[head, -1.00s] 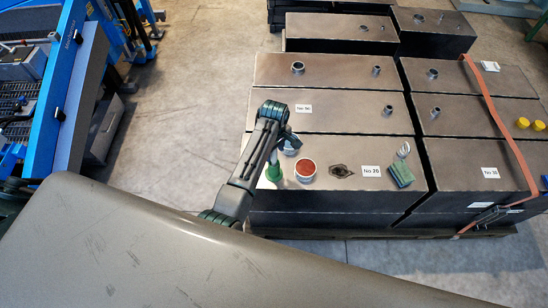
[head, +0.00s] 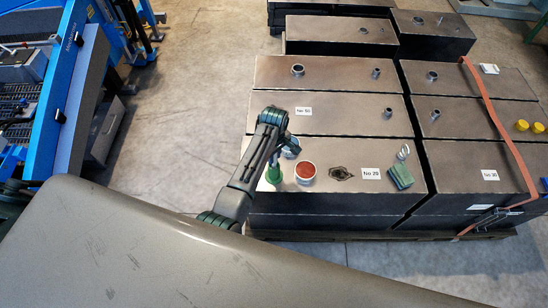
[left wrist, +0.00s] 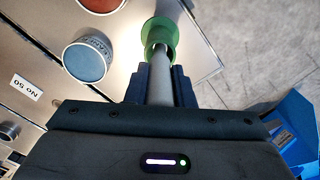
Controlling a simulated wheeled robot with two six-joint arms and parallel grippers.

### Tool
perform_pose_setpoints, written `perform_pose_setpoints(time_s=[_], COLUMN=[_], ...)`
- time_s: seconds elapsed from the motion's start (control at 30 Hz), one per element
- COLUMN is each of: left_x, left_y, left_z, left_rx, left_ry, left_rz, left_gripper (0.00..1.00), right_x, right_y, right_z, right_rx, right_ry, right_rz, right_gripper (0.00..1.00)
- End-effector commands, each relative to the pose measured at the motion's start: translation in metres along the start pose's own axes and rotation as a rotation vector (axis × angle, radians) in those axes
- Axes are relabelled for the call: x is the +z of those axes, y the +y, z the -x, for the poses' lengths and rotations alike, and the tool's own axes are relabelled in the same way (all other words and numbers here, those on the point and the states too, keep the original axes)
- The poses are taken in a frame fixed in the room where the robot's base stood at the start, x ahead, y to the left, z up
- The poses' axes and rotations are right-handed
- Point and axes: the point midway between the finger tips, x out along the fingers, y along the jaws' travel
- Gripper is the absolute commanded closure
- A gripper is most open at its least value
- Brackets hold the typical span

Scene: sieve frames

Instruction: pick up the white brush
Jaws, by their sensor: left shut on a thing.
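My left gripper (head: 271,157) is low over the front left corner of the dark box top. In the left wrist view its two dark fingers (left wrist: 160,88) are shut on the pale grey-white handle of the white brush (left wrist: 160,84). The handle runs down to a flared green piece (left wrist: 158,30), which looks like a holder around its lower end. In the head view this green piece (head: 273,174) stands on the box top under the gripper. Whether it is separate from the brush, I cannot tell. The brush's bristles are hidden. My right gripper is not in view.
A white pot with red contents (head: 305,171) stands close right of the green piece. A round tin (left wrist: 88,58) is close beside the gripper. A green block (head: 401,176) lies farther right. Bare floor (head: 180,150) is open to the left.

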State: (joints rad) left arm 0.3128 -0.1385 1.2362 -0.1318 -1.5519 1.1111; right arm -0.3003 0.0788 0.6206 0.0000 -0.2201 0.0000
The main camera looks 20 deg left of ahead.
Motion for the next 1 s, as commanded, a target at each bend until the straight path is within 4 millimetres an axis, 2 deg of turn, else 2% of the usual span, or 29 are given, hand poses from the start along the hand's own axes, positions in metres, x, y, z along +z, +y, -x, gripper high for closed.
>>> perform_pose_setpoints(time_s=[0.17, 0.37, 0.57, 0.8, 0.87, 1.0], left_x=[0.0, -0.001, 0.0, -0.001, 0.0, 0.0], left_y=[0.001, 0.002, 0.001, 0.001, 0.0, 0.0], left_z=[0.013, 0.045, 0.089, 0.15, 0.164, 0.174], left_rx=[0.003, 0.005, 0.006, 0.006, 0.0, 0.0], left_ry=[0.001, 0.003, 0.001, 0.003, 0.0, 0.0], left_rz=[0.0, 0.0, 0.001, 0.0, 0.0, 0.0], left_gripper=[1.0, 1.0, 1.0, 1.0, 1.0, 1.0], right_x=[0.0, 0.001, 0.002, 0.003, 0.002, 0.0], right_y=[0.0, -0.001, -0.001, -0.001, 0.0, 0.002], right_z=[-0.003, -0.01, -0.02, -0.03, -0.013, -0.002], right_rx=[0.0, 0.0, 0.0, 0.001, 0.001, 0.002], right_ry=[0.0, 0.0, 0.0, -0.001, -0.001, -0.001], right_rz=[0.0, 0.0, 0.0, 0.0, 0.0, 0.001], right_gripper=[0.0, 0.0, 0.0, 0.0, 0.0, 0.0])
